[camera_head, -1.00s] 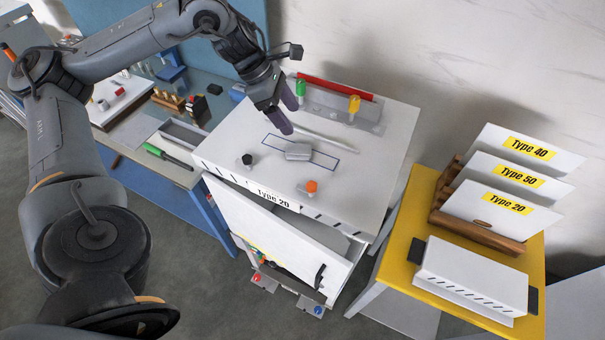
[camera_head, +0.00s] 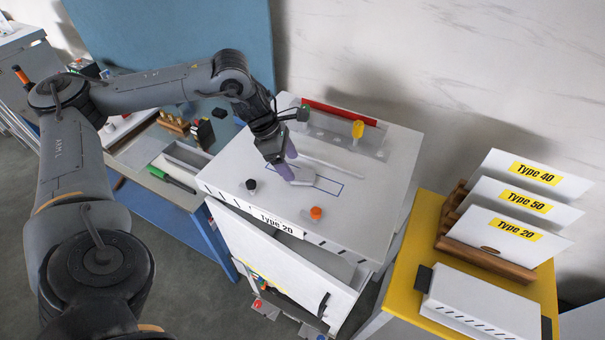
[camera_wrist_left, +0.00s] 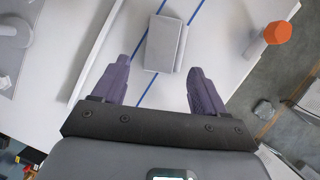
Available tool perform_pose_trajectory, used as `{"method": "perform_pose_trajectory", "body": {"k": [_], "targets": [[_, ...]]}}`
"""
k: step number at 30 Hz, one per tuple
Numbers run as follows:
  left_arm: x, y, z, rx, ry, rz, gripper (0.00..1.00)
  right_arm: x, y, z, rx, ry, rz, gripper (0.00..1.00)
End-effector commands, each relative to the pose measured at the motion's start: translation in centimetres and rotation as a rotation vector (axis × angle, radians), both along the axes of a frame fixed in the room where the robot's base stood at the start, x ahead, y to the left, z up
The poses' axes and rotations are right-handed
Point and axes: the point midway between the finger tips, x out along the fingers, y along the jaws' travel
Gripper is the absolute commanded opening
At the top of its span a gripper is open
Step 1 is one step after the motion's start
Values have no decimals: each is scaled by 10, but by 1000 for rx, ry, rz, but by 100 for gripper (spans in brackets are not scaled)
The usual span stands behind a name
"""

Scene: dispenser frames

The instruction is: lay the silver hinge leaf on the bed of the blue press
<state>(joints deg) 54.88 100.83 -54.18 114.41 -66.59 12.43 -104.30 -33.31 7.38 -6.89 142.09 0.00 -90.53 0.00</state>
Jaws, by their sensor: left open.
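The silver hinge leaf (camera_head: 303,177) lies flat inside the blue outlined rectangle on the white dispenser top (camera_head: 240,160). In the left wrist view the leaf (camera_wrist_left: 163,42) is a pale grey block with a step along one side. My left gripper (camera_head: 286,166) is open just above it. In the wrist view the leaf's near end comes close to the gap between the fingertips (camera_wrist_left: 160,68), with space on both sides. I cannot make out the blue press in the current head view; my left arm covers part of the bench at the left. My right gripper is not in view.
A yellow table (camera_head: 427,215) with type plates stands at the right. A green-handled tool (camera_head: 157,172) lies at left.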

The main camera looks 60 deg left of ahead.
Motion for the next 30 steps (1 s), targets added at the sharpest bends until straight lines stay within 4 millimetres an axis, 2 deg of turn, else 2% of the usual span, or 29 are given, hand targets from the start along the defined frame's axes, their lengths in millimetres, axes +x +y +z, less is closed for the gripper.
{"method": "perform_pose_trajectory", "body": {"k": [7, 16, 30], "targets": [[10, -6, -25, -1, 1, -2, 72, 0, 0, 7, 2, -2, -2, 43], [11, -7, -29, 0, 0, 0, 72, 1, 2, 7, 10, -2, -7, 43], [11, -7, -29, -1, -1, 0, 4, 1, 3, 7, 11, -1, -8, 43]]}}
